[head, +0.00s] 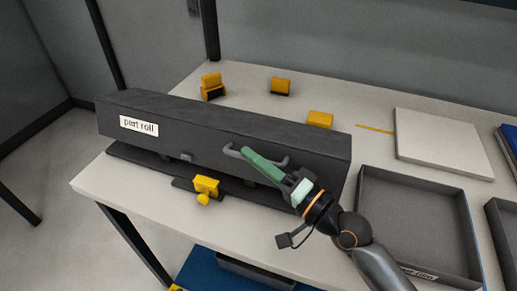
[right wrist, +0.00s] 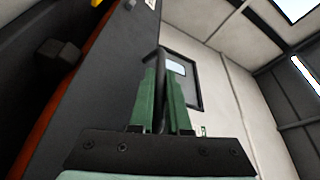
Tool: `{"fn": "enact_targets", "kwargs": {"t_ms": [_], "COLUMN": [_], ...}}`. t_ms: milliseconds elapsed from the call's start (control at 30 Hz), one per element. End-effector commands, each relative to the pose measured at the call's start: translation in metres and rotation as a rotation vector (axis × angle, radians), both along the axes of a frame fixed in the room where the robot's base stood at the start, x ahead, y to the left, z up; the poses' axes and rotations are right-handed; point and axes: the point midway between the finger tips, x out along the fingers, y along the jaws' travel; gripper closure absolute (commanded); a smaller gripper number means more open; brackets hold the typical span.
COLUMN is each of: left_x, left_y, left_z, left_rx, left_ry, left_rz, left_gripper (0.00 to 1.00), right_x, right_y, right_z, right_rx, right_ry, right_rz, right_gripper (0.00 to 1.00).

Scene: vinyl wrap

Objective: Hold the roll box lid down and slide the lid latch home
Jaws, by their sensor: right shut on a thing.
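The roll box (head: 200,125) is a long dark grey box with a white "part roll" label, lying across the table. A grey bar handle (head: 234,151) stands out from its front face; it also shows in the right wrist view (right wrist: 160,75). My right gripper (head: 255,160) has its green fingers shut on this handle. A yellow block with a knob (head: 205,186), seemingly the lid latch, sits on a dark plate below the front face, left of the gripper. I cannot tell whether the lid is fully down. My left gripper is not in view.
Yellow blocks (head: 280,86) stand behind the box. A pale flat slab (head: 440,142) lies at the back right. An open dark tray (head: 362,205) is right of my right arm. Bare table (head: 130,190) shows at the front left.

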Motion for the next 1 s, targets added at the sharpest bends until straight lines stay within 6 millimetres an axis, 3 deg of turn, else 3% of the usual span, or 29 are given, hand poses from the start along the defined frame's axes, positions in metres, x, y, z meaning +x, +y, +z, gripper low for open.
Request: {"fn": "enact_targets", "kwargs": {"t_ms": [500,533,767,1000], "left_x": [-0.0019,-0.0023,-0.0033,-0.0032], "left_y": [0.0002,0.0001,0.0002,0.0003], "left_z": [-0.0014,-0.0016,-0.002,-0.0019], "left_rx": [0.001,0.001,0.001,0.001], "left_ry": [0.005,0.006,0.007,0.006], "left_rz": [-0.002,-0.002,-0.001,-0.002], "left_gripper": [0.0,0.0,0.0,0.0], "right_x": [-0.0025,-0.0025,-0.0024,-0.0025], "right_y": [0.001,0.001,0.001,0.001], "right_z": [-0.0053,-0.0053,-0.0047,-0.0043], "right_rx": [-0.002,-0.002,-0.002,-0.001], "right_ry": [0.004,0.004,0.003,0.002], "right_rz": [0.001,0.001,0.001,0.0], "right_gripper": [1.0,0.84,0.58,0.55]}}
